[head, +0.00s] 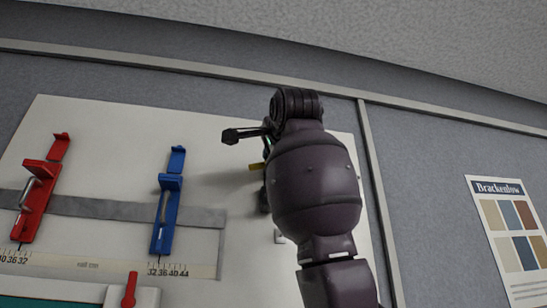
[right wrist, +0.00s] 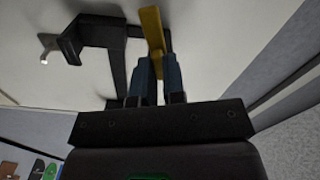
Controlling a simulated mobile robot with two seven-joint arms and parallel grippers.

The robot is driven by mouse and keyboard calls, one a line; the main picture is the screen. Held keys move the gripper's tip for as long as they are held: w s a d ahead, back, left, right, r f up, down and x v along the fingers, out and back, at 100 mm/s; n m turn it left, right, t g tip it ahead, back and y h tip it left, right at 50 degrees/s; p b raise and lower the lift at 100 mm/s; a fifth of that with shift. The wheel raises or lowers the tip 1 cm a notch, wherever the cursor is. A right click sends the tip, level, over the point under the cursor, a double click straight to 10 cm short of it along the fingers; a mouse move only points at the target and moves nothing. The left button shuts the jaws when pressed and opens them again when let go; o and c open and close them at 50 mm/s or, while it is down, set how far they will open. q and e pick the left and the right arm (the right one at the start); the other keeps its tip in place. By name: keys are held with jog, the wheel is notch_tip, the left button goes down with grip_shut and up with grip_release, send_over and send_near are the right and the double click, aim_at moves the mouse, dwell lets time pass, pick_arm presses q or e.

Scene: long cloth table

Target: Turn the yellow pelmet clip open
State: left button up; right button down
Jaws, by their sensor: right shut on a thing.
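The yellow pelmet clip (right wrist: 152,30) shows in the right wrist view as a narrow yellow piece between the fingertips. In the head view only a small yellow end (head: 256,167) shows beside my right arm, which hides the rest. My right gripper (right wrist: 157,62) is shut on the yellow clip. A dark bracket (right wrist: 98,32) stands beside the clip in the right wrist view. My left gripper is in neither view.
A red clip (head: 36,195) and a blue clip (head: 167,205) are fixed on the white board (head: 100,120), left of my arm. A colour chart (head: 508,240) hangs on the grey wall at right.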

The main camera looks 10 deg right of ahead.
jog(key=m, duration=0.3)
jog(key=shift+m+p, duration=0.3)
dwell(0.5)
jog(key=c, duration=1.2)
grip_release()
jog(key=s+b, duration=0.2)
jog(key=s, duration=0.9)
jog(key=shift+b, duration=0.3)
